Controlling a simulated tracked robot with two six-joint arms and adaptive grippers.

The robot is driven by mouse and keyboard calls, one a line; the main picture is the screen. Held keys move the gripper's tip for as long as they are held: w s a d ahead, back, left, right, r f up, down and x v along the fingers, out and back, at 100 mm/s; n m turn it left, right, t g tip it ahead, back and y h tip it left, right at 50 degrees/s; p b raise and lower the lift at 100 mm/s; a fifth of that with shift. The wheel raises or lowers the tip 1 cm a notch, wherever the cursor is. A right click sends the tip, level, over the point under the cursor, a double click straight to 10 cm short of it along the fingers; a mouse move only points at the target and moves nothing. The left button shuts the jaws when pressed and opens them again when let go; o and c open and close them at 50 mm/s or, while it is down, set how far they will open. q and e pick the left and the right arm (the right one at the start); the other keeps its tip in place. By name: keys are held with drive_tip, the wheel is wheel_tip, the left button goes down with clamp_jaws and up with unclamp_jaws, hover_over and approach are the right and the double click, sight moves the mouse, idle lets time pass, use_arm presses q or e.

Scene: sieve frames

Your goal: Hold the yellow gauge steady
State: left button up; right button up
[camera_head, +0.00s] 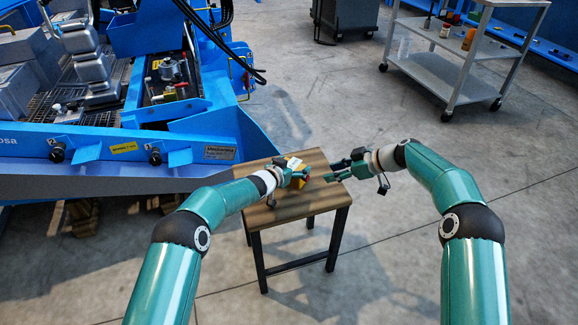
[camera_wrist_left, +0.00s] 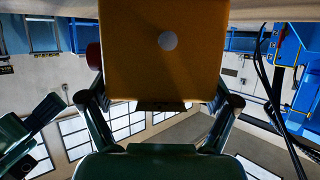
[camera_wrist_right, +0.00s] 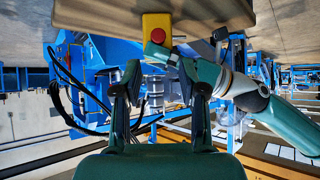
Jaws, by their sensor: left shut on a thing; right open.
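A large blue machine (camera_head: 200,146) stands behind and left of the table. A grey wheeled cart (camera_head: 440,75) with small items stands at the back right, and a dark bin (camera_head: 345,18) at the back. The front of the tabletop and the floor to its right are clear.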

drive_tip(key=shift+c, duration=0.4)
clamp_jaws()
idle(0.9)
